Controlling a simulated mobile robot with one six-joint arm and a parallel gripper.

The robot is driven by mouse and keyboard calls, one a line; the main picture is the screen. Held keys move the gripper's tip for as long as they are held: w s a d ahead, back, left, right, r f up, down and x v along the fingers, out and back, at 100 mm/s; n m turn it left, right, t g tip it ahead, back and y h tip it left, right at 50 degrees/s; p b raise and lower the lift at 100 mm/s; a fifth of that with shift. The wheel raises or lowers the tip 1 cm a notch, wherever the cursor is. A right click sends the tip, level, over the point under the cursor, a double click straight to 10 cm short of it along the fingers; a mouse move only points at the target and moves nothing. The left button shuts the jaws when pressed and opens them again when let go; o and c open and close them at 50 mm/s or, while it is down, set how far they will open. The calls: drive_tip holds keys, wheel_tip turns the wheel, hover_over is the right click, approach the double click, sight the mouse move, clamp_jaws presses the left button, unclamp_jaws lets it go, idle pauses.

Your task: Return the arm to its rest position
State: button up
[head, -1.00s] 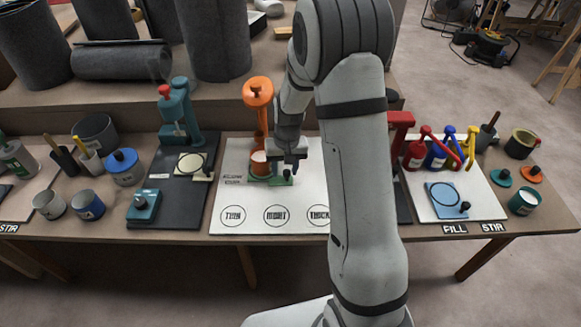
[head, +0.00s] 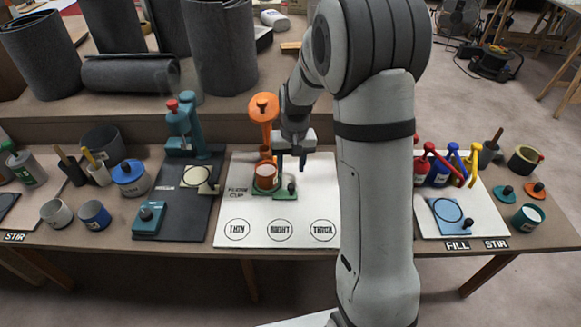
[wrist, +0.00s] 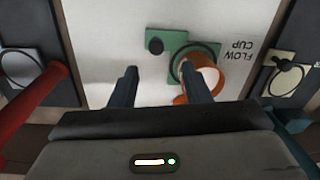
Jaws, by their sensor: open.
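My gripper (head: 291,163) is open and empty, pointing down above the white flow cup board (head: 232,218) in the head view. In the wrist view my gripper (wrist: 163,88) shows its two dark fingers apart with bare white board between them. An orange cup (head: 265,176) stands on a green base (head: 284,196) just left of the gripper. In the wrist view the orange cup (wrist: 212,76) lies beside the right finger, which overlaps part of it. I cannot tell the exact height of the fingers above the board.
An orange stand (head: 264,108) rises behind the cup. A teal press (head: 187,128) stands on a dark board at left. Red, blue and yellow handled bottles (head: 438,172) are at right. Grey rolls (head: 222,45) fill the shelf behind. My arm hides part of the table.

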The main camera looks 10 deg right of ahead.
idle(0.3)
drive_tip(key=shift+r, duration=0.35)
drive_tip(key=s+d+r+t+p, duration=0.1)
drive_tip(key=s+r+t+p, duration=0.1)
drive_tip(key=s+r+p, duration=1)
drive_tip(key=s+r, duration=1.1)
drive_tip(key=r, duration=0.2)
drive_tip(key=shift+r+n+t+h, duration=0.3)
drive_tip(key=shift+r+n, duration=0.05)
drive_tip(key=shift+n, duration=0.05)
